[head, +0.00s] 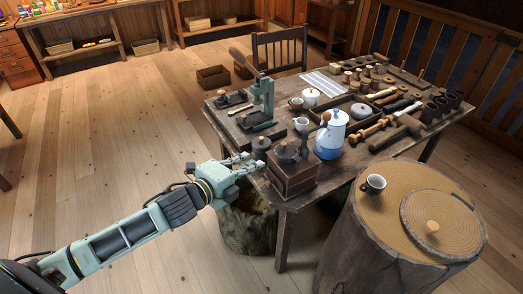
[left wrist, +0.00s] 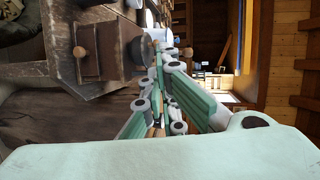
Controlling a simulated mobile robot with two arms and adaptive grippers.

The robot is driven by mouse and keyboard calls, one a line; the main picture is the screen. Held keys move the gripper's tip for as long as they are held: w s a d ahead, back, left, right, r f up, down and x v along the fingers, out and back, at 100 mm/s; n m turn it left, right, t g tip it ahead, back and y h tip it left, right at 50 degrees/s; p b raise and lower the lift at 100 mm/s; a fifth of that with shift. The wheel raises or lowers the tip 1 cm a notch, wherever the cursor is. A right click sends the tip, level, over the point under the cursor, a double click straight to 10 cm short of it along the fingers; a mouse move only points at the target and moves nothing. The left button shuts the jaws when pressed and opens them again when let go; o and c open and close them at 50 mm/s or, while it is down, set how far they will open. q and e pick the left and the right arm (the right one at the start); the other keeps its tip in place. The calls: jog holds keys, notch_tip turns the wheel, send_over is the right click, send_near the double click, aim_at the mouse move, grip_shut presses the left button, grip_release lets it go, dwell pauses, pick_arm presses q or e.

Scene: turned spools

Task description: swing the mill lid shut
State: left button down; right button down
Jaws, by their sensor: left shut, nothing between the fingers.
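The mill (head: 292,178) is a brown wooden box at the table's near corner, with dark metal parts on top. A dark rounded top piece (head: 288,152) sits over the box; I cannot tell how far the lid is open. A crank with a wooden knob rises at its right. In the left wrist view the mill (left wrist: 103,42) appears turned on its side, with a round drawer knob (left wrist: 79,51). My left gripper (head: 250,160) is shut and empty, just left of the mill's top; its fingers (left wrist: 160,85) also show in the wrist view. My right gripper is not in view.
A blue and white pot (head: 330,138) stands right of the mill. A small dark knobbed piece (head: 261,143) and a lever press (head: 263,100) are behind it.

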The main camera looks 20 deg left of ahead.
pick_arm(q)
jog(key=p, duration=0.3)
send_near(278, 151)
jog(key=w+d+r, duration=0.2)
jog(key=w+d, duration=0.1)
jog(key=w, duration=0.3)
jog(key=shift+w+f, duration=0.5)
jog(key=shift+w, duration=0.2)
jog(key=shift+w, duration=0.1)
jog(key=shift+w, duration=0.9)
